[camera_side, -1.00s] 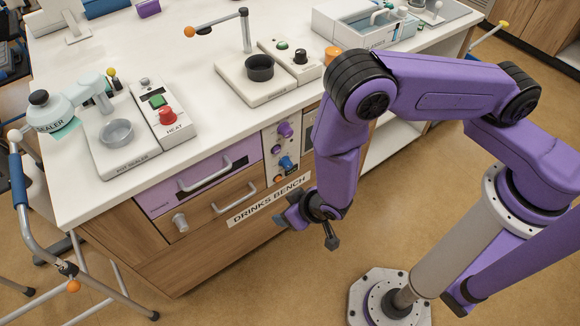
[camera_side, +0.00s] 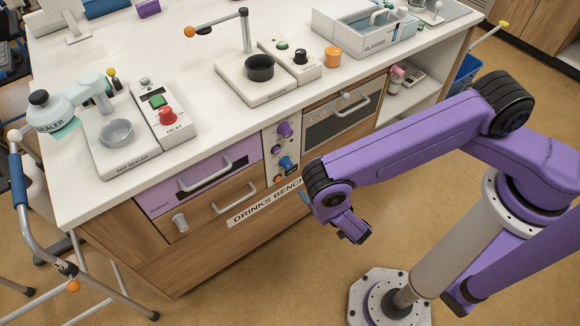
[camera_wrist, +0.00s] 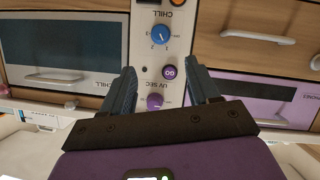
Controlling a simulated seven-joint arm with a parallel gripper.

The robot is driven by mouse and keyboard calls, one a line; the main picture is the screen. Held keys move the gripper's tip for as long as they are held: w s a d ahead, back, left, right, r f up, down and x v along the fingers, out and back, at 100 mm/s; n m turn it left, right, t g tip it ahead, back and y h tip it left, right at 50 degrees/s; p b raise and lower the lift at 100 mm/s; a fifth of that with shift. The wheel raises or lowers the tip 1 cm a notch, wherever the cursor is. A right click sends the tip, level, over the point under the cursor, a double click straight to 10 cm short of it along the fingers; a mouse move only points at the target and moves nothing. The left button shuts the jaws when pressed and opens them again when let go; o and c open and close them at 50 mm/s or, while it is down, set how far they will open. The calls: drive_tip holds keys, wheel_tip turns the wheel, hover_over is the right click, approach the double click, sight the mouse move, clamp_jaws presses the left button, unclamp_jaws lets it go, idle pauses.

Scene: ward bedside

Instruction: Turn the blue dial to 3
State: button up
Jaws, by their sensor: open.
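The blue dial (camera_wrist: 160,34) is on a pale control panel (camera_wrist: 143,88), at the top middle of the wrist view, with small numbers beside it. Its white pointer appears to lean right, away from the 3 on its left, but the mark is small. It also shows on the bench front in the side view (camera_side: 287,163). My gripper (camera_wrist: 162,67) is open and empty. In the wrist view its fingertips lie below the dial, either side of a purple GO button (camera_wrist: 169,72). In the side view my gripper is right of the panel, its fingers mostly hidden.
A purple knob (camera_wrist: 155,101) shows between the fingers. Drawer handles (camera_wrist: 54,78) flank the panel. An orange control (camera_wrist: 177,2) is at the top edge. In the side view, the floor before the bench is clear.

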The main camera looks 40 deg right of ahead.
sight(289, 166)
drive_tip(key=x, duration=1.4)
drive_tip(key=shift+w+f, duration=0.1)
drive_tip(key=shift+w, duration=0.1)
drive_tip(key=c, duration=1)
